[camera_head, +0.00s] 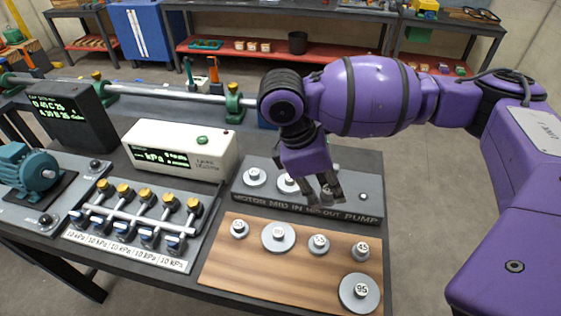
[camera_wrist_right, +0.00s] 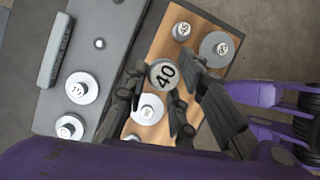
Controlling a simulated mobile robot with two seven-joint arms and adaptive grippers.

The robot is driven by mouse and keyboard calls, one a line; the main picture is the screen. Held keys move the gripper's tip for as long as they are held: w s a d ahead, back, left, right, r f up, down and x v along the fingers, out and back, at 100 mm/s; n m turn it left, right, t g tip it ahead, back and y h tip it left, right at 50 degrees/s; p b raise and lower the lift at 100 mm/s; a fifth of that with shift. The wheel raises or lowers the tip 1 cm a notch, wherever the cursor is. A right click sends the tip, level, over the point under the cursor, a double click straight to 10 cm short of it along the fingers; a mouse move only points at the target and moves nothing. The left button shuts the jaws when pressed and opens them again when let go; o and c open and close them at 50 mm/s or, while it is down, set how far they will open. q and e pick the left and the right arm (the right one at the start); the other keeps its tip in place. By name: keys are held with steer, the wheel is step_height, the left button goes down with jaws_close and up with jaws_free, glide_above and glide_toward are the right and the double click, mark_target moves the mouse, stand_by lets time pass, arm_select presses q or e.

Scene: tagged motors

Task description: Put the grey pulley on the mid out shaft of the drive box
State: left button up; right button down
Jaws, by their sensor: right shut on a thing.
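The drive box (camera_head: 350,212) is a long grey block with a lettered front edge, MOTOR, MID IN, MID OUT, PUMP; it also shows in the right wrist view (camera_wrist_right: 112,20). My right gripper (camera_head: 330,196) is over its right half. In the right wrist view my gripper (camera_wrist_right: 158,85) is shut on a small grey pulley (camera_wrist_right: 156,70) marked 40. In the head view the fingers hide this pulley. The mid out shaft is hidden behind the gripper. A bare shaft (camera_head: 363,196) stands at the pump end. My left gripper is not in view.
Pulleys sit on the box's left part (camera_head: 254,177). A wooden board (camera_head: 225,268) in front holds several grey pulleys, including one marked 95 (camera_head: 360,292) and one marked 45 (camera_head: 360,250). A white meter (camera_head: 180,150) and a valve panel (camera_head: 190,240) stand left.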

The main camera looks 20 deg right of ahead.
steer(key=shift+d+n, duration=0.2)
steer(key=shift+n, duration=0.2)
steer(key=shift+d+f, duration=0.15)
steer(key=w+d+f, duration=0.2)
steer(key=w, duration=0.1)
steer(key=w+d+f+b, duration=0.1)
steer(key=w+d+f, duration=0.1)
steer(key=w+f, duration=0.1)
steer(key=w+d+f+b, duration=0.1)
steer(key=w+d+f, duration=0.1)
steer(key=w+f, duration=0.1)
steer(key=shift+w+d+f, duration=0.1)
steer(key=shift+w+f, duration=0.1)
steer(key=shift+w, duration=0.5)
steer(key=shift+w+d+f, duration=0.15)
steer(key=shift+w+f, duration=0.2)
steer(key=f, duration=0.3)
steer(key=shift+w+d+f, duration=0.15)
steer(key=shift+w+f, duration=0.1)
steer(key=shift+f, duration=0.1)
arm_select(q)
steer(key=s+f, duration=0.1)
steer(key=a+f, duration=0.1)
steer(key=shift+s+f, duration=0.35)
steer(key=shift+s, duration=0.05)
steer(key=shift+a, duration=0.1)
